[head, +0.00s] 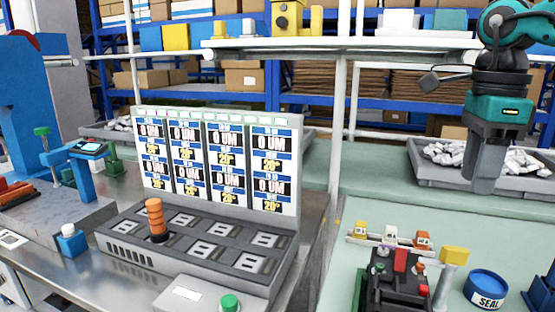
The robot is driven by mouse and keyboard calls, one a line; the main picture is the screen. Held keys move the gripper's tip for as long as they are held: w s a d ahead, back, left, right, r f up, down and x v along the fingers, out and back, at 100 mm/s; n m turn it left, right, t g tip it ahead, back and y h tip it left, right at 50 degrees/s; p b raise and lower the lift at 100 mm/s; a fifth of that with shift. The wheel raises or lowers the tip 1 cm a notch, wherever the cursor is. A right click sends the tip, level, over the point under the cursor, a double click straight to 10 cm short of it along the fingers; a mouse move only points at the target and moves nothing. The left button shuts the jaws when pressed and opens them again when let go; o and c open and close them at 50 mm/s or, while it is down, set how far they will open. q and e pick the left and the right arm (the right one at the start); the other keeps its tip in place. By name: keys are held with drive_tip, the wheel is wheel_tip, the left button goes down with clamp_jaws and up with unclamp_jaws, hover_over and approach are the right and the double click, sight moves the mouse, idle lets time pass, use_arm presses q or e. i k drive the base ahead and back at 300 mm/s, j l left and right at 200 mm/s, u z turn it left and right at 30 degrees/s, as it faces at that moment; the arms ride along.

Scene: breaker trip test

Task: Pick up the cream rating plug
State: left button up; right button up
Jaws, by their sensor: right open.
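The cream rating plug (390,234) stands in the middle of a small pale holder (370,244) on the green bench at the right. A yellow plug (360,229) is on its left and an orange plug (423,240) on its right. My right gripper (482,183) points down, above and to the right of the holder, apart from the plugs. It is open and I see nothing in it. The finger gap is hard to see from this angle. My left gripper is not in view.
A black breaker (395,280) with red parts stands just in front of the holder, beside a yellow-topped post (453,256). A blue SEAL tub (487,288) is to the right. A grey bin (430,175) lies behind my gripper. The test panel (222,120) stands left.

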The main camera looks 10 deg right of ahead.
sight(390, 237)
drive_tip(key=k, duration=1)
